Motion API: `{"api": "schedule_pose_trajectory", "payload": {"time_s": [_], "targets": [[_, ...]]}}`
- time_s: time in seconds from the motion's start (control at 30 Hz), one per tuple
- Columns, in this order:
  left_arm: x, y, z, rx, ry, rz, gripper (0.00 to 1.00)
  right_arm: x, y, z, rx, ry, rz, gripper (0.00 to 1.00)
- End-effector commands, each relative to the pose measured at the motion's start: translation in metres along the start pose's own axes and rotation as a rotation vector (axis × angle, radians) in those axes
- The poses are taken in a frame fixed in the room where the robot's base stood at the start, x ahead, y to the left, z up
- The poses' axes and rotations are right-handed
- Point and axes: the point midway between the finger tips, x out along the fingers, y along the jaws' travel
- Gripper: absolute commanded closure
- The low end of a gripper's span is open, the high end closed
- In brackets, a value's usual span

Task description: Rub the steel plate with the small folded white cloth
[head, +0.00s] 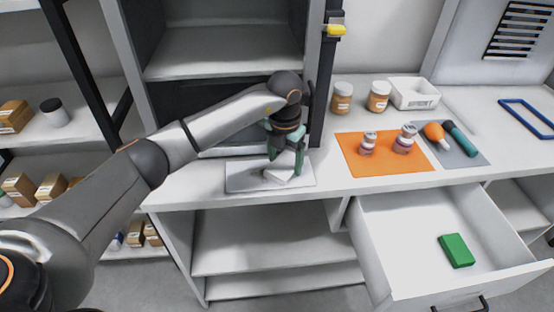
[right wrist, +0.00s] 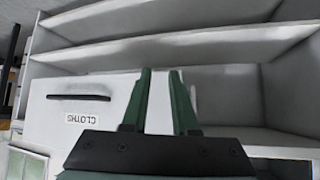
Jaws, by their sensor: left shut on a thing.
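The steel plate (head: 240,179) is a thin pale grey sheet lying flat on the white worktop near its front edge, in the head view. My left gripper (head: 284,170) is over the plate's right half, pointing down. It is shut on the small white cloth (head: 277,174), which is at the plate's surface and partly hidden by the fingers. I cannot tell whether the whole cloth touches the plate. My right gripper (right wrist: 161,98) shows only in the right wrist view. Its two green fingers are apart with nothing seen held between them.
An orange mat (head: 372,165) with two small jars lies right of the plate. An open drawer (head: 400,240) holding a green block (head: 456,251) juts out at lower right. A drawer front labelled CLOTHS (right wrist: 55,140) and shelves show near my right gripper.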

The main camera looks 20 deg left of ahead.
Motion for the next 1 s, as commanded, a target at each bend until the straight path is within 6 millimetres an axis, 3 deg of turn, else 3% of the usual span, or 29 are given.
{"api": "schedule_pose_trajectory", "payload": {"time_s": [0.03,1.0], "targets": [[-0.008,-0.029,0.009,0.069,-0.045,-0.041,0.65,-0.002,0.000,-0.002,0.000,0.000,0.000,0.73],[-0.010,0.022,-0.036,0.061,-0.037,-0.039,0.64,-0.012,-0.001,-0.014,0.000,0.001,0.000,0.73]]}}
